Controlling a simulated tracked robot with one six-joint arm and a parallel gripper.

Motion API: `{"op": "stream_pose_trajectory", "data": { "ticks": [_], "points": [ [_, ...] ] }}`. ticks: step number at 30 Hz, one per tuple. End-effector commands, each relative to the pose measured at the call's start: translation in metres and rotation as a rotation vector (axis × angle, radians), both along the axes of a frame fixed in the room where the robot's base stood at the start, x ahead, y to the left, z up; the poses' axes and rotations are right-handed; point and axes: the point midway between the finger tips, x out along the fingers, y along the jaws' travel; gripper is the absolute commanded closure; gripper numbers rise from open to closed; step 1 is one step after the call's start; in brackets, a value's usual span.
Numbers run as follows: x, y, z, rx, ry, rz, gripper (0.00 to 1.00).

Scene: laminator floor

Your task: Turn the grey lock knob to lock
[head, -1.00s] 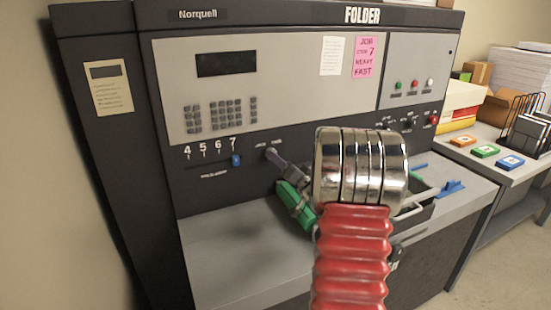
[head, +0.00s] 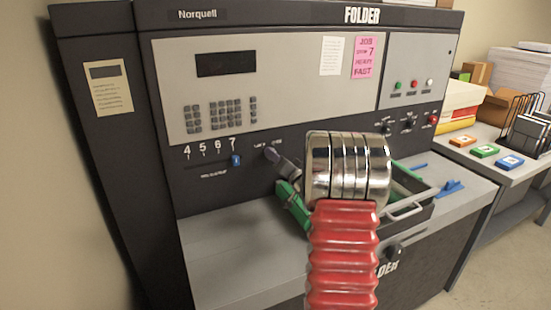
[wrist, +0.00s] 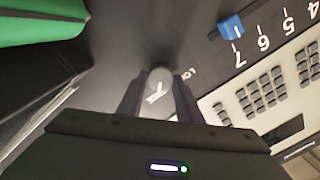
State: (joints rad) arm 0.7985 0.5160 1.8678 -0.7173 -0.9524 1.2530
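The grey lock knob (head: 270,153) is on the dark front panel, right of the number slider. In the wrist view its round end (wrist: 160,78) lies between my fingertips. My gripper (wrist: 160,92) reaches the knob from the front, with one finger on each side and no clear gap to either. In the head view my gripper (head: 282,162) is at the knob, partly hidden by my arm. Small labels stand above the knob. In the wrist view a finger covers part of one, and I cannot read the knob's setting for sure.
A blue slider (head: 236,160) stands under the 7. A green part (head: 290,200) is just below my gripper. A tray (head: 415,205) with green inside is behind my arm on the grey shelf (head: 235,255). The shelf's left part is clear.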

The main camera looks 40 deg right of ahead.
Motion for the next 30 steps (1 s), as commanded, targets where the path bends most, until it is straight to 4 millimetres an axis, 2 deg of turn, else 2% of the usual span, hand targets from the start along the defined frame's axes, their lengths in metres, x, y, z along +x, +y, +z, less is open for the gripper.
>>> {"op": "stream_pose_trajectory", "data": {
  "ticks": [8, 20, 30],
  "points": [
    [-0.0004, -0.0006, -0.0009, 0.001, 0.001, -0.001, 0.90],
    [-0.0006, -0.0007, -0.0012, -0.049, 0.017, -0.002, 0.90],
    [-0.0006, -0.0004, -0.0013, -0.246, 0.077, -0.003, 0.90]
  ]
}}
